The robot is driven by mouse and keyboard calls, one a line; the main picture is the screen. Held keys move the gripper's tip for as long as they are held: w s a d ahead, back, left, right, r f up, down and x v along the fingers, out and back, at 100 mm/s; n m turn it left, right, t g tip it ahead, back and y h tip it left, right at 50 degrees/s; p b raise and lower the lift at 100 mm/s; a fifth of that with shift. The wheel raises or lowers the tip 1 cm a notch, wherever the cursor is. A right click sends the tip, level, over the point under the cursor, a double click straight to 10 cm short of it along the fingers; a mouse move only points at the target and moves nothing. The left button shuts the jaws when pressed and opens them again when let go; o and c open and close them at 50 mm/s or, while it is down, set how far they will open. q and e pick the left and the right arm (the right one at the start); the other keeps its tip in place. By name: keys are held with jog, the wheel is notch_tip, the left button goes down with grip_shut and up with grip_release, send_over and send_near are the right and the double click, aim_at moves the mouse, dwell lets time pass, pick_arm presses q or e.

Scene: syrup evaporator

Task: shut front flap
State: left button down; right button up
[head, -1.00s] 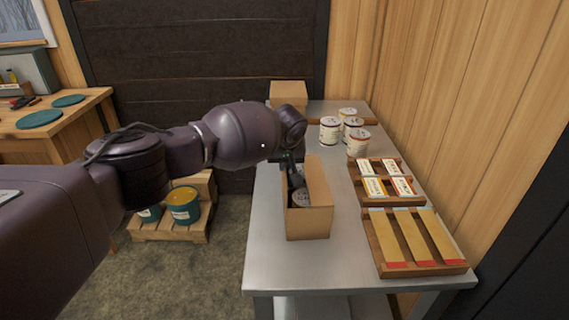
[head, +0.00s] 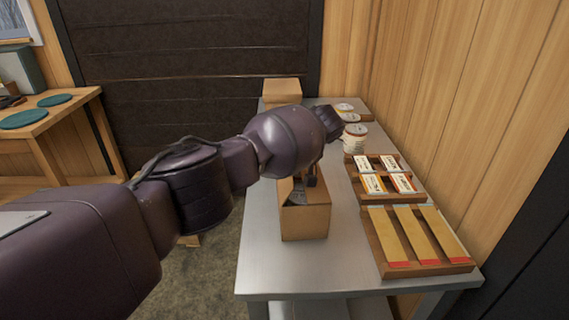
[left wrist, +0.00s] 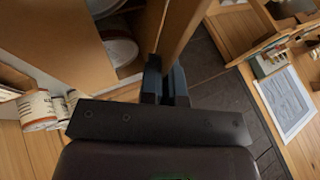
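A cardboard box (head: 305,223) stands on the metal table, its top at least partly open, with a grey-topped can (head: 296,197) inside. My left arm hides the box's far part and most of its right-hand flap. My left gripper (head: 311,178) is over the box, pointing down. In the left wrist view the box (left wrist: 70,40) is at upper left with a pale round can (left wrist: 121,50) inside. A cardboard flap (left wrist: 184,25) reaches down to the left gripper's fingers (left wrist: 165,85). The fingers are close together; whether they grip its edge is unclear. My right gripper is out of view.
Wooden racks (head: 415,240) with labelled packets and long strips lie right of the box on the metal table (head: 262,265). White cans (head: 354,137) and a closed carton (head: 282,90) stand farther back. The table front is clear.

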pick_arm(q)
jog(key=shift+d+f+y+b, duration=0.4)
jog(key=shift+f+y+b, duration=0.05)
jog(key=shift+y+b, duration=0.25)
jog(key=shift+r, duration=0.1)
jog(key=c, duration=1.3)
grip_release()
jog(key=shift+r, duration=0.1)
jog(key=shift+r, duration=0.1)
